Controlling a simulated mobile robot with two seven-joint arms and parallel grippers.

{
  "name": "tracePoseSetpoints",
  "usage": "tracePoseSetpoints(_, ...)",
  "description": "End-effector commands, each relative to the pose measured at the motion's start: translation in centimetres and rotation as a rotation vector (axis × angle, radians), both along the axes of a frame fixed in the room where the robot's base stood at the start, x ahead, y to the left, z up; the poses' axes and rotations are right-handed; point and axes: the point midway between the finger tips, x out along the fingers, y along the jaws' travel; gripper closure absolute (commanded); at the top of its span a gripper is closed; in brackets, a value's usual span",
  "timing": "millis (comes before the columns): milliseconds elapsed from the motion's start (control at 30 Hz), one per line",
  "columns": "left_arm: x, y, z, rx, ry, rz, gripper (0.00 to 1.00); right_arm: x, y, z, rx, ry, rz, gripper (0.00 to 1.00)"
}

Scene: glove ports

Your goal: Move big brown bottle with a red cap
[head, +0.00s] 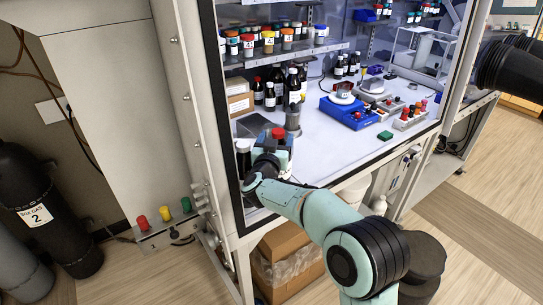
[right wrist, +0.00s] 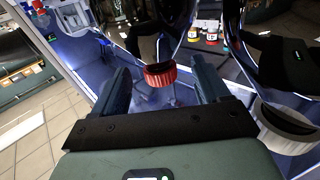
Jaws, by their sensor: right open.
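The big brown bottle with a red cap (head: 278,133) stands at the near left of the glovebox floor, partly hidden behind my right gripper in the head view. In the right wrist view its red cap (right wrist: 160,76) and dark, shiny body show between and beyond the two fingers. My right gripper (head: 268,155) is beside the bottle, and it also shows in the right wrist view (right wrist: 162,90). Its fingers are apart, with one on each side of the cap. I cannot tell whether they touch the bottle. My left gripper is not in view.
A dark bottle with a pale cap (head: 243,147) stands close on the left; a pale cap (right wrist: 285,125) also shows close by in the wrist view. A grey cylinder (head: 292,120) and more dark bottles stand behind. The cabinet's frame post (head: 222,110) is left.

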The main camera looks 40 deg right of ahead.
Motion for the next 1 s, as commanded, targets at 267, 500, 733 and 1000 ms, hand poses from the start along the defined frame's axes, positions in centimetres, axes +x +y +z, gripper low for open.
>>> tracePoseSetpoints(267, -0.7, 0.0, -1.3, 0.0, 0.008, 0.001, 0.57, -4.0, 4.5, -0.1, 0.001, 0.001, 0.003, 0.25)
tracePoseSetpoints(500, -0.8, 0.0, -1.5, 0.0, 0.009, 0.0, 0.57, -5.6, 6.2, 0.0, 0.001, -0.001, 0.001, 0.25)
tracePoseSetpoints(733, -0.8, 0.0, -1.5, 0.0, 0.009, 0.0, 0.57, -5.7, 6.4, 0.0, 0.0, 0.0, 0.001, 0.25)
tracePoseSetpoints(1000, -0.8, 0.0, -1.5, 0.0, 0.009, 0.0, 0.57, -5.7, 6.4, 0.0, 0.0, 0.0, 0.0, 0.25)
